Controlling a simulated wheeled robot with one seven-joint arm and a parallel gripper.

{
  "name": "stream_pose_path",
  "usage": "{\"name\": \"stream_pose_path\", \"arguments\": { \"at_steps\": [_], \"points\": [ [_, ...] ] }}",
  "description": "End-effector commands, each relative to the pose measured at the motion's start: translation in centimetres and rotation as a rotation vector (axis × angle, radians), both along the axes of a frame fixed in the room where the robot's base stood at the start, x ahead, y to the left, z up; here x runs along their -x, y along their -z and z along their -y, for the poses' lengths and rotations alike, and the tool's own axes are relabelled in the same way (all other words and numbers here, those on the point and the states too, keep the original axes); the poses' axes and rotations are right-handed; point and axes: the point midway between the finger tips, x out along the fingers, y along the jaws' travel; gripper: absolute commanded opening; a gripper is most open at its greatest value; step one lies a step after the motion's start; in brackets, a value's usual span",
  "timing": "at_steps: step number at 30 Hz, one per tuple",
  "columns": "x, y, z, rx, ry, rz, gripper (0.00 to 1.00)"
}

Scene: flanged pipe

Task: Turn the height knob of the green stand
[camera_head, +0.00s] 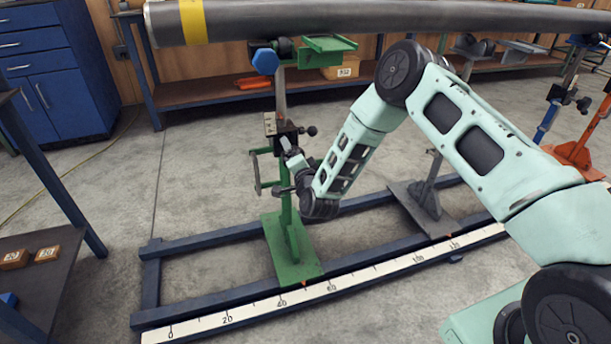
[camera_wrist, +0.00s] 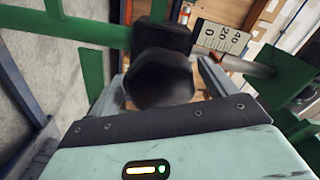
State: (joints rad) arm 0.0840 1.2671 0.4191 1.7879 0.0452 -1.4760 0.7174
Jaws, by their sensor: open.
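The green stand (camera_head: 290,250) stands on the blue floor rail, with its upright post rising toward the pipe. My gripper (camera_head: 291,155) is at the post, just below a black clamp block (camera_head: 287,134). In the wrist view, a dark round knob (camera_wrist: 160,78) lies between the spread fingers of my gripper (camera_wrist: 163,74), with a black block (camera_wrist: 162,38) behind it. The fingers are open, one on each side of the knob; I cannot tell whether they touch it.
A long grey pipe (camera_head: 350,22) with a yellow band runs above the stand. A blue hexagonal knob (camera_head: 265,61) sits near the stand's top. A grey stand (camera_head: 418,198) is farther right on the rail (camera_head: 205,250). Open concrete floor lies left.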

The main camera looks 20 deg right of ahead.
Motion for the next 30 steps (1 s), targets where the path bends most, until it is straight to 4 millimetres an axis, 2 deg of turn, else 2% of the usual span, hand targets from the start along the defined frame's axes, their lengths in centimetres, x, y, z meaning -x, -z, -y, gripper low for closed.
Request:
{"name": "stream_pose_path", "arguments": {
  "at_steps": [9,15,21,30],
  "points": [
    [7.6,-0.1,0.0,-0.001,-0.002,-0.005,0.84],
    [11.8,0.0,0.0,-0.001,-0.001,-0.004,0.84],
    [14.3,0.0,0.0,-0.001,0.000,-0.002,0.84],
    [14.9,0.0,0.0,0.000,0.000,0.000,0.84]
  ]
}}
